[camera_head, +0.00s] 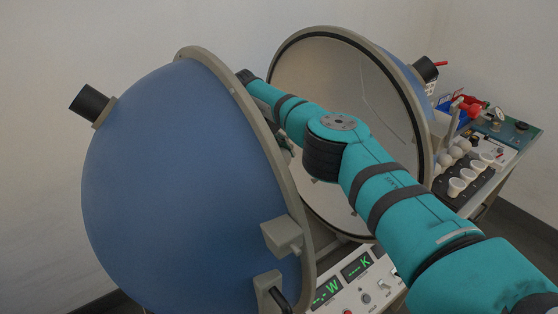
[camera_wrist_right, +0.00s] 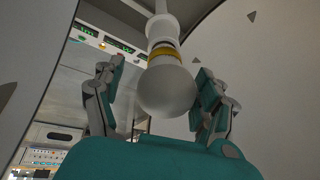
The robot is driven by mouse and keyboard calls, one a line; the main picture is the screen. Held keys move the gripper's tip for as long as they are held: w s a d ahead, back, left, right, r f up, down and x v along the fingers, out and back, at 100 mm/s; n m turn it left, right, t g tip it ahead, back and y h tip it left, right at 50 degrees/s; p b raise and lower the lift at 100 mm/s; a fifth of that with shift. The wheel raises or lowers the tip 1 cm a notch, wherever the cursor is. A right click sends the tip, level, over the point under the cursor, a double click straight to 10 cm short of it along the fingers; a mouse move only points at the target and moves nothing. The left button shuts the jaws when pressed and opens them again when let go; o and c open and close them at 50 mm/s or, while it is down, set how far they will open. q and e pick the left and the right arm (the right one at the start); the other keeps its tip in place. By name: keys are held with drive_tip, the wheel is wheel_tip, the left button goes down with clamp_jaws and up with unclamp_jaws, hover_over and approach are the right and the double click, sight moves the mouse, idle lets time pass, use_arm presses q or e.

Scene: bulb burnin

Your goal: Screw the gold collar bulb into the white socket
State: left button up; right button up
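In the right wrist view a round white bulb (camera_wrist_right: 168,90) with a gold collar (camera_wrist_right: 164,53) is in line with the white socket (camera_wrist_right: 162,27) on its stem. The bulb's collar end meets or nearly meets the socket; how far it is seated I cannot tell. My right gripper (camera_wrist_right: 160,76) has its fingers spread on either side of the bulb. A gap shows on the left; the right finger is very close to the bulb. In the head view my right arm reaches between the sphere halves, and the bulb and socket are hidden. My left gripper is not in view.
The blue half sphere (camera_head: 170,180) and the opened half with a pale inside (camera_head: 345,85) flank my arm closely. A panel with green displays (camera_head: 340,280) showing dashes, W and K lies below. A cart at right holds a dark tray (camera_head: 448,191) with white cups and bulbs.

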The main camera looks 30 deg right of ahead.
drive_tip(key=shift+s+d, duration=0.25)
drive_tip(key=shift+d, duration=0.2)
drive_tip(key=n+t+p, duration=0.1)
drive_tip(key=n+p, duration=0.1)
drive_tip(key=n+h+p, duration=0.1)
drive_tip(key=n+p, duration=0.2)
drive_tip(key=shift+d+r+t, duration=0.1)
drive_tip(key=shift+r+t, duration=0.1)
drive_tip(key=shift+t, duration=0.2)
drive_tip(key=n+t+p, duration=0.1)
drive_tip(key=n, duration=0.2)
drive_tip(key=shift+s+d+f, duration=0.1)
drive_tip(key=n+t, duration=0.1)
drive_tip(key=n, duration=0.3)
drive_tip(key=shift+f+t+p, duration=0.15)
drive_tip(key=shift+t+p, duration=0.2)
drive_tip(key=shift+t, duration=0.05)
drive_tip(key=shift+n+t, duration=0.4)
drive_tip(key=shift+n, duration=0.6)
drive_tip(key=n, duration=0.2)
drive_tip(key=n+t+y, duration=0.1)
drive_tip(key=n, duration=0.2)
drive_tip(key=shift+d+f+t+b, duration=0.1)
drive_tip(key=shift+d+t+b, duration=0.05)
drive_tip(key=shift+t+b, duration=0.15)
drive_tip(key=n+y, duration=0.1)
drive_tip(key=n, duration=0.2)
drive_tip(key=shift+n+t+y, duration=0.4)
